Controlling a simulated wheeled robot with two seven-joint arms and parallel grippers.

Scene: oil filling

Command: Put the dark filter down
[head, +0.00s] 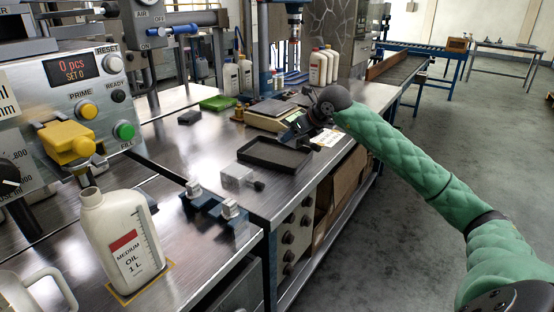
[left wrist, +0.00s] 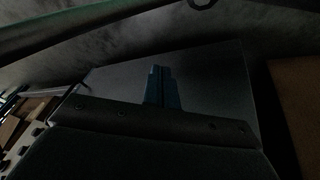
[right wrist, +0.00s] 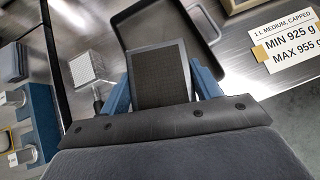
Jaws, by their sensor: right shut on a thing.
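My right gripper (right wrist: 158,88) is shut on the dark filter (right wrist: 159,74), a dark grey block with a fine mesh face, held between the blue fingers. Behind it in the right wrist view is a black shallow tray (right wrist: 205,22), partly covered by the filter; I cannot tell whether they touch. In the head view my right gripper (head: 300,132) is over the bench beside the tray (head: 275,155), and the filter cannot be made out clearly. My left gripper (left wrist: 162,88) shows in the dark left wrist view with its blue fingers together and nothing visible between them.
A pale block with a dark knob (head: 238,177) stands before the tray. A scale (head: 262,121) stands behind it. A weight-limit label (right wrist: 290,40) lies right of the tray in the right wrist view. An oil bottle (head: 120,240) stands at the front left.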

